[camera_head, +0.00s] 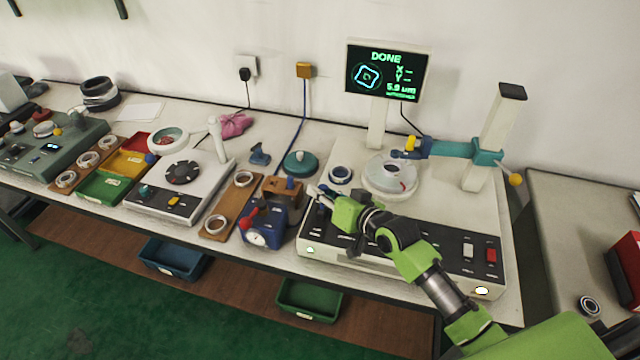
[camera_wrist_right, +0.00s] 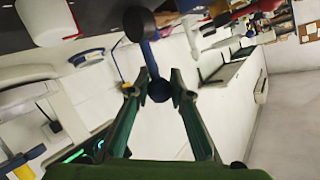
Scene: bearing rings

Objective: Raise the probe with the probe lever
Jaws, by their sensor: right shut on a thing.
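The probe lever (camera_wrist_right: 149,60) is a blue rod with dark round ends, seen in the wrist view. Its near end sits between the fingers of my right gripper (camera_wrist_right: 157,88), which is shut on it. In the head view my right gripper (camera_head: 322,193) is at the left front of the white measuring machine (camera_head: 375,233) and hides most of the lever. The probe (camera_head: 411,147), blue with a yellow part, is at the end of a blue-teal arm over a ring (camera_head: 393,178) on the round turntable. Whether it touches the ring I cannot tell. My left gripper is out of view.
The screen (camera_head: 386,73) reads DONE and 5.9. A post (camera_head: 493,135) carries the probe arm. A small ring (camera_head: 340,174) lies behind my gripper. A blue device with a dial (camera_head: 262,228) stands close on the left. Colored trays (camera_head: 103,186) are further left.

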